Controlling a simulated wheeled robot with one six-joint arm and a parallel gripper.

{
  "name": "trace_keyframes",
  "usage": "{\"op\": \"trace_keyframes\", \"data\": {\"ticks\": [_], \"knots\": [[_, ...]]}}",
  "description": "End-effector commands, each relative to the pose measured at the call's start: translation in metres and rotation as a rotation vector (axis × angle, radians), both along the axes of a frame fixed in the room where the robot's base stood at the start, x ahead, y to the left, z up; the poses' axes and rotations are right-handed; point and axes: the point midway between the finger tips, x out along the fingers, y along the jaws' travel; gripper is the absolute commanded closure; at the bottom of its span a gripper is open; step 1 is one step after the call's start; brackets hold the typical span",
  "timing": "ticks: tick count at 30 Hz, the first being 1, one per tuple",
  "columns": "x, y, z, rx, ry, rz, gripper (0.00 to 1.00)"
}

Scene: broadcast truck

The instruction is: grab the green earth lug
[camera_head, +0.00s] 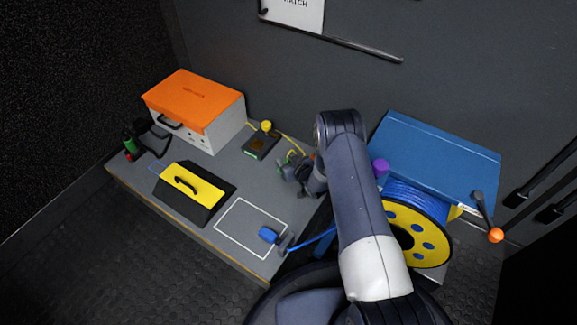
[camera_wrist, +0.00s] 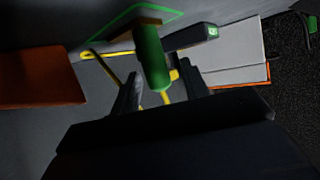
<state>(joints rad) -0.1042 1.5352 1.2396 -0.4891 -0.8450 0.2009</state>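The green earth lug (camera_wrist: 151,62) shows in the wrist view as a green cylinder with a yellow cable by it. My gripper (camera_wrist: 158,78) has its two dark fingers apart, one to each side of the green cylinder. I see no clear contact between the fingers and it. In the head view my gripper (camera_head: 297,172) is low over the right part of the grey bench, and a little green shows beside it. My wrist and arm hide most of the lug there.
An orange-topped case (camera_head: 195,100), a black-and-yellow box (camera_head: 192,190) and a small black box with a yellow knob (camera_head: 261,140) stand on the bench. A yellow reel (camera_head: 425,240) with blue cable stands right.

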Motion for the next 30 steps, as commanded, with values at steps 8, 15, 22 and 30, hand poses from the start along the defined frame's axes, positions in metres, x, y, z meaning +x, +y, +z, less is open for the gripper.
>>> {"op": "trace_keyframes", "data": {"ticks": [8,15,22,30], "knots": [[0.000,0.000,0.000,0.000,0.000,0.000,0.80],[0.000,0.000,0.000,0.000,0.000,0.000,1.00],[0.000,0.000,0.000,0.000,-0.001,0.000,1.00],[0.001,0.000,0.034,0.000,-0.002,0.000,1.00]]}}
